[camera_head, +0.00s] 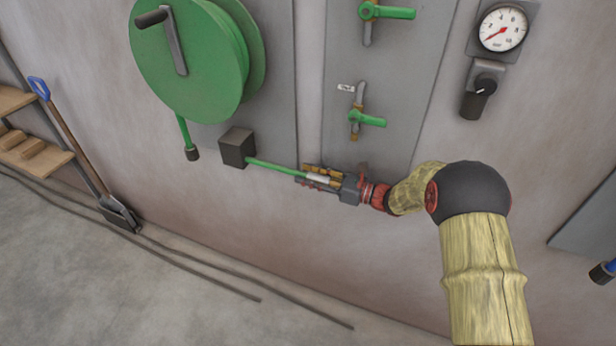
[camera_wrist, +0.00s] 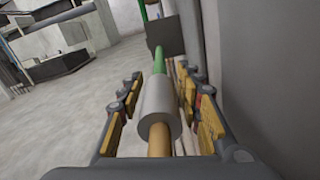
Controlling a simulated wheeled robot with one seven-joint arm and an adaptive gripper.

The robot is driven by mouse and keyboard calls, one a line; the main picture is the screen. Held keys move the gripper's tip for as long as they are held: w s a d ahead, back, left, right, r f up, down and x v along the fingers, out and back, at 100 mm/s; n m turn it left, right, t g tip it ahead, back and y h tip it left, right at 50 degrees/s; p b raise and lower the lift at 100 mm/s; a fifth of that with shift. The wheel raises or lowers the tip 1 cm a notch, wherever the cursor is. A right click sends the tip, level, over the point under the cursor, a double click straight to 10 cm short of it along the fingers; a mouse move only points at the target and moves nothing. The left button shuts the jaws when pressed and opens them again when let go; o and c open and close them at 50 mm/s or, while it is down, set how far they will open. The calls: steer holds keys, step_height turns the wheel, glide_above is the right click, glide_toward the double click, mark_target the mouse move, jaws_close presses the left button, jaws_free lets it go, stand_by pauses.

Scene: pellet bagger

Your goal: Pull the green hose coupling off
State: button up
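The green hose coupling is a grey-silver sleeve (camera_wrist: 159,100) with a brass stem, on the end of a green hose (camera_head: 272,166). In the wrist view it lies lengthwise between the fingers of my gripper (camera_wrist: 163,112), brass stem toward the palm. My gripper is open. A clear gap shows between the left finger and the sleeve; the right finger is closer, and whether it touches is hard to tell. In the head view my gripper (camera_head: 322,179) surrounds the pale coupling (camera_head: 318,180) from the right. The hose runs left to a dark box (camera_head: 237,148) on the wall.
A green hose reel (camera_head: 190,60) hangs above left, with another hose end (camera_head: 191,150) below it. Two green-handled valves, the lower one (camera_head: 366,120) close above my gripper, and a gauge (camera_head: 502,28) are on the wall. A shovel (camera_head: 118,212) leans at left. Floor is mostly clear.

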jaws_close()
stand_by(0.6)
